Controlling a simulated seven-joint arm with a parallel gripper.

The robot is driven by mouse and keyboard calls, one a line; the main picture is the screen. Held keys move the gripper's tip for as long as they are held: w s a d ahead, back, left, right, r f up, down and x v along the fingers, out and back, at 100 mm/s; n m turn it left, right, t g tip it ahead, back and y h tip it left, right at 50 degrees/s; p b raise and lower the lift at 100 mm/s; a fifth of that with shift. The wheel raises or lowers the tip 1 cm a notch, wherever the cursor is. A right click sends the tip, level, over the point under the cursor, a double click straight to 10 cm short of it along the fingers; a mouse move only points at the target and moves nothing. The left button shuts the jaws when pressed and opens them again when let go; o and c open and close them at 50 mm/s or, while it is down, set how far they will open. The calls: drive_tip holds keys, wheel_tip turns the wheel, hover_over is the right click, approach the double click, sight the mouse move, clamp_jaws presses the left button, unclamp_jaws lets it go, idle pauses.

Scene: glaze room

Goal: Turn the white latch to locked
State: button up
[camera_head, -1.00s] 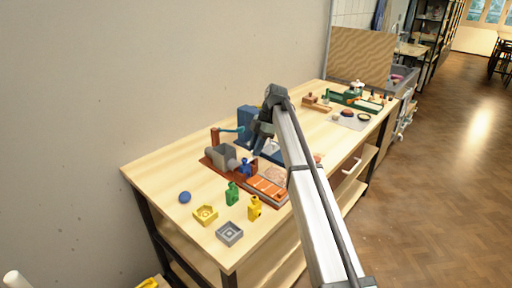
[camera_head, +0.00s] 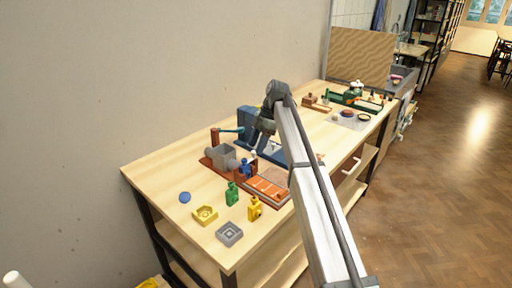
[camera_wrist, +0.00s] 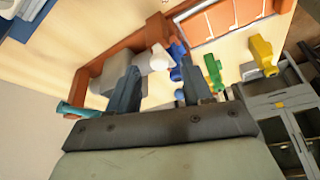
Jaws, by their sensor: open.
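A small white part, which looks like the white latch (camera_wrist: 160,57), sits on the red-brown fixture with a grey block (camera_wrist: 103,76) in the wrist view. It shows as a small white spot (camera_head: 254,154) beside my fingers in the head view. My gripper (camera_wrist: 162,84) is open, with one dark finger on each side below the white part in the picture. Nothing shows between the fingers. I cannot tell whether a finger touches the latch, or which way it is turned. In the head view my gripper (camera_head: 258,146) hangs over the fixture's far side.
A blue piece (camera_head: 245,168) stands close to the grey block. A teal handle (camera_head: 230,130) sticks out above it. A blue fixture (camera_head: 246,118) stands behind.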

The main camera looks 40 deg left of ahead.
drive_tip(key=v, duration=1.2)
drive_tip(key=shift+w, duration=0.15)
drive_tip(key=shift+d, duration=0.1)
